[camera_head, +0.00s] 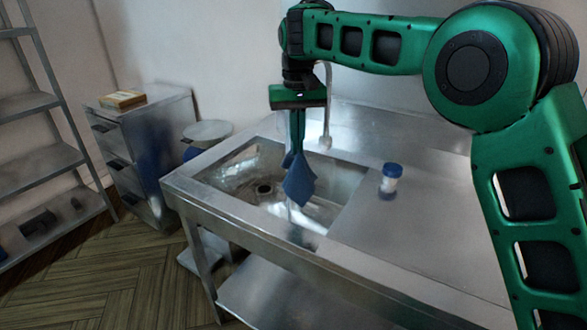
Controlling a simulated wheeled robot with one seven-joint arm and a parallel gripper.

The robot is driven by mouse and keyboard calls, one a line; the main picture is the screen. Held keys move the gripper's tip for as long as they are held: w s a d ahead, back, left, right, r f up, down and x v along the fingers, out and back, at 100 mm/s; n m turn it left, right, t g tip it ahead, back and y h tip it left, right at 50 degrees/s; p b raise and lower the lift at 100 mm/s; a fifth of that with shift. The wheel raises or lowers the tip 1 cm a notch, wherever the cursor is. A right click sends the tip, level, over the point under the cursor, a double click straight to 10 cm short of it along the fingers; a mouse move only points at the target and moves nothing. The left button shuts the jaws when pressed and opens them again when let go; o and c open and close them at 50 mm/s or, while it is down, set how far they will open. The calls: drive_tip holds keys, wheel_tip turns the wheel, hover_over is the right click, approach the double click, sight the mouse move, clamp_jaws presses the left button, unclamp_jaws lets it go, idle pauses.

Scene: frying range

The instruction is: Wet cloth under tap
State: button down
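A blue cloth (299,184) hangs down from my gripper (297,143), over the basin of the steel sink (225,180). My gripper points downward and its narrow fingers look closed on the top of the cloth. The tap (326,120), with a curved spout, stands at the back of the sink, just right of my gripper and the cloth in the picture. Its upper part is partly behind my arm. The cloth looks apart from the spout's end. I cannot tell whether water is running.
A small white jar with a blue lid (391,178) stands on the drainboard (420,225) to the right. A drawer cabinet (150,140) with a yellowish box (122,100) and a round-lidded bin (207,131) stand left. A shelf rack (40,170) is at far left. Floor is clear in front.

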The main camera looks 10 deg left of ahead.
drive_tip(key=shift+s+d+r, duration=0.15)
drive_tip(key=shift+s+d, duration=0.05)
drive_tip(key=shift+s, duration=0.5)
drive_tip(key=shift+s+d+r, duration=0.15)
drive_tip(key=shift+s, duration=0.5)
drive_tip(key=shift+s+d+r, duration=0.15)
drive_tip(key=shift+s+d, duration=0.05)
drive_tip(key=shift+s, duration=0.5)
